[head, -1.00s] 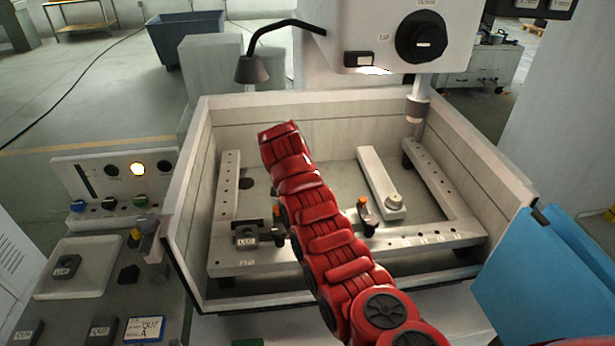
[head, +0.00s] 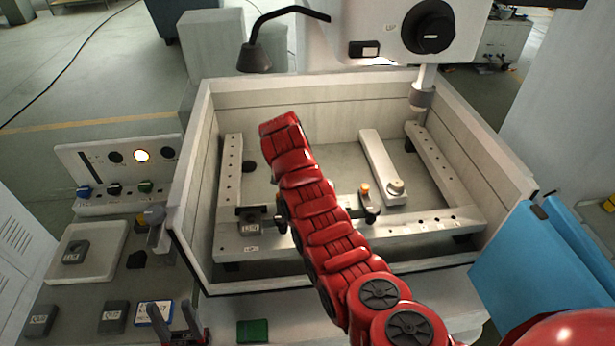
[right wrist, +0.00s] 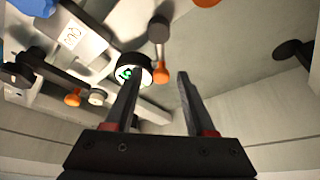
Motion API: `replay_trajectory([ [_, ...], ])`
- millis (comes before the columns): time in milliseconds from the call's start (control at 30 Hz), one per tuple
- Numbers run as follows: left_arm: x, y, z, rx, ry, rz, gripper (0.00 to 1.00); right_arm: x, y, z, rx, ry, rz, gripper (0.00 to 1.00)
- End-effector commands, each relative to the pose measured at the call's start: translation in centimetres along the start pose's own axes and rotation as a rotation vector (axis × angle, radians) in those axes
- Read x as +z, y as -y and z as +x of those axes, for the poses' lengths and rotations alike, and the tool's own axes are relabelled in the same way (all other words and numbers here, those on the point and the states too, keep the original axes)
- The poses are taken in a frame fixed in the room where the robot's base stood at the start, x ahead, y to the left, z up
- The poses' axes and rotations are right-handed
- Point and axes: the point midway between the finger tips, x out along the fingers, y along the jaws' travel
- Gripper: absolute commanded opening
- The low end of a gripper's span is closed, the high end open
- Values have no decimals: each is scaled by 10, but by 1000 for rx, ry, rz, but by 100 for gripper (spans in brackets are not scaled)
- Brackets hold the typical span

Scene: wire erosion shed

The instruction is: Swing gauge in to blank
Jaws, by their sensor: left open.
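A round black-rimmed dial with a green mark (right wrist: 131,70) shows in the right wrist view and looks like the gauge. My right gripper (right wrist: 159,75) is open, with its left finger overlapping the dial in the picture; contact cannot be told. A grey labelled block (right wrist: 75,38), which may be the blank, lies beyond at upper left. In the head view a labelled block (head: 251,222) sits on the tank's front rail, left of my red right arm, which hides the dial and right gripper. My left gripper (head: 174,312) is open and low at the left, apart from the tank.
The pale tank wall (head: 196,190) surrounds the work rails. Orange-tipped clamps (head: 366,194) stand on the front rail. A machine head (head: 423,35) and a black lamp (head: 255,57) hang above. A side bench holds a white tray (head: 100,277) and labelled blocks (head: 114,318).

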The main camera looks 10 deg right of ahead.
Motion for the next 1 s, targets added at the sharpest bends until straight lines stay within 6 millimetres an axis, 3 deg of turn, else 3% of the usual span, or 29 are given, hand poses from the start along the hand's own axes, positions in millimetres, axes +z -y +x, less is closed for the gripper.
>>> replay_trajectory([
  [367,1,0,-4,0,0,0,50,0,2,-5,-5,-3,0,57],
  [667,5,-1,-28,0,0,0,50,0,3,-55,-10,-6,2,57],
  [733,1,0,-6,0,1,0,50,-3,2,-75,-5,-1,-1,57],
  [1000,-7,2,43,0,0,0,50,-2,1,-107,0,0,-3,57],
])
